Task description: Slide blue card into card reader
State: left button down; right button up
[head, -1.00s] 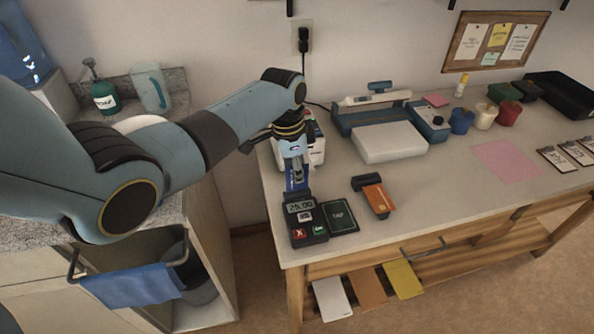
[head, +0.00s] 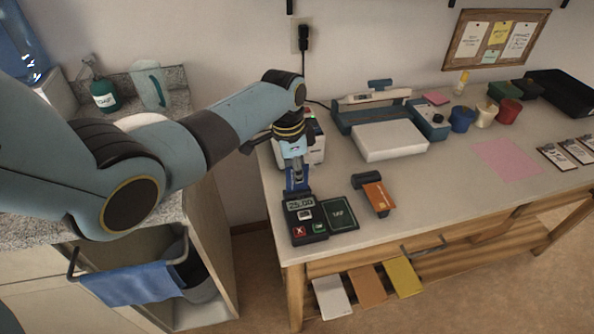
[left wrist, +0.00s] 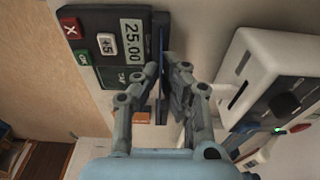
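The card reader (head: 304,217) is a dark terminal showing 25.00, with red and green keys, near the front left corner of the workbench. It also shows at the upper left of the left wrist view (left wrist: 108,42). The blue card (head: 297,187) stands upright at the reader's back end, by the display. In the left wrist view the card (left wrist: 161,55) is a thin blue edge beside the reader. My left gripper (left wrist: 162,74) has its fingers closed on both sides of the card. Whether the card's lower edge is inside a slot is hidden. My right gripper is not in view.
A dark TAP pad (head: 339,215) adjoins the reader. An orange card (head: 378,199) sits in a dark holder to the right. A white machine (head: 316,150) stands close behind my gripper. A pink sheet (head: 506,160) lies on the workbench (head: 440,190).

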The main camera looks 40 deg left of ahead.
pick_arm(q)
jog(key=shift+f+b, duration=0.85)
jog(key=shift+f, duration=0.55)
dwell(0.5)
jog(key=c, duration=1.4)
grip_release()
jog(key=shift+r, duration=0.25)
jog(key=r, duration=0.7)
jog(key=s+a+r, duration=0.1)
jog(key=r, duration=0.3)
jog(key=shift+r, duration=0.2)
